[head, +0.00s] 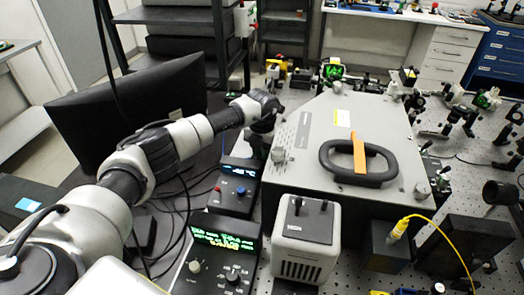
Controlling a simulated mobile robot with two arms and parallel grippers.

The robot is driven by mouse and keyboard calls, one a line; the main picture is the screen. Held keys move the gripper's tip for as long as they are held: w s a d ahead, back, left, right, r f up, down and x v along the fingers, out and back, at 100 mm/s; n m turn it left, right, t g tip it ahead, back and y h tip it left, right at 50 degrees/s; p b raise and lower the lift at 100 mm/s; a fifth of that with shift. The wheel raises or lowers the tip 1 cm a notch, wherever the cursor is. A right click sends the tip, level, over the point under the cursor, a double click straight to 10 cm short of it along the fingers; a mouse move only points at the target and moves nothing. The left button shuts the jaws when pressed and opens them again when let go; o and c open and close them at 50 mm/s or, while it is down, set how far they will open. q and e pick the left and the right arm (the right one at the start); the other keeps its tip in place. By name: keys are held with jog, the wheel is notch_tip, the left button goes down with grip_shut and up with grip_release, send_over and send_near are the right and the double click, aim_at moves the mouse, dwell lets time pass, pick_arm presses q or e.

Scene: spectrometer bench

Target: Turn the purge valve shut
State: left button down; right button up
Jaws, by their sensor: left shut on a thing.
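My left gripper (264,135) reaches in from the left, its wrist bent down at the left edge of the large grey instrument housing (312,165). It is shut on a small part there, which I take to be the purge valve. The fingers and wrist hide most of that part, so its handle angle cannot be told. The housing's flat top carries a black ring-shaped handle (340,172) with an orange bar (359,152) across it, apart from my gripper. My right gripper is not in view.
A black monitor (130,110) stands behind my left arm. Two control boxes with lit displays (238,188) (222,240) and a grey vented box (306,240) stand in front of the housing. A yellow cable (447,238) and optics mounts fill the right side.

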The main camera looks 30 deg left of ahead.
pick_arm(q)
jog(key=c, duration=1)
grip_release()
notch_tip(320, 180, up, 11)
jog(key=shift+f+b, duration=0.1)
jog(key=shift+b, duration=1.15)
jog(key=shift+f, duration=0.1)
